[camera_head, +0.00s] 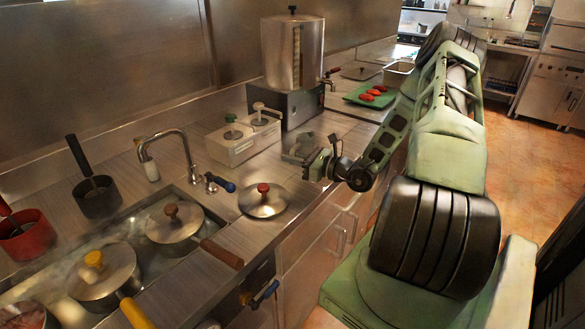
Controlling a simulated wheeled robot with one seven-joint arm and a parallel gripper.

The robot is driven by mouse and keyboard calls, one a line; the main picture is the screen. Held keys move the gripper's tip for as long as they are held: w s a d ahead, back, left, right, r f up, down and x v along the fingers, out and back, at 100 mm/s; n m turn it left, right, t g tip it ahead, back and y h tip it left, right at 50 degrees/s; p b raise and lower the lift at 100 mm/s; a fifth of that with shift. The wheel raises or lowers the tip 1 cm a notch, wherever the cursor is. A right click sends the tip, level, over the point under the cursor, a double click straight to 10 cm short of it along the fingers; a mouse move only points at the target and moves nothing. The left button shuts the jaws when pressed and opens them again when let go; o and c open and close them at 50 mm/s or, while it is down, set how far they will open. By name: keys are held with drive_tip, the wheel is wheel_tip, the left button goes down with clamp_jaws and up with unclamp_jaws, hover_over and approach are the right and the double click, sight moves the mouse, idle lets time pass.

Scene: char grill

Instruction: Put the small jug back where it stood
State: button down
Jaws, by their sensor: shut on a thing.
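My gripper (318,164) is over the counter's front part, right of the middle of the picture, and is shut on a small grey metal thing, which I take to be the small jug (298,148). The jug shows just left of and behind the jaws, and its near side is partly hidden by them. I cannot tell whether its base touches the counter (232,184).
A tall metal urn (293,60) on a dark base stands behind the jug. A pump dispenser box (243,140) is to its left, and a red-knobbed lid (264,200) lies nearer. A green board (371,95) with red food is at the right. The sink holds lidded pots (174,221).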

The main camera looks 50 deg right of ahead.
drive_tip(key=shift+f+p, duration=0.3)
drive_tip(key=shift+f, duration=1.7)
drive_tip(key=shift+f, duration=0.1)
drive_tip(key=c, duration=1.5)
unclamp_jaws()
drive_tip(key=shift+o, duration=0.2)
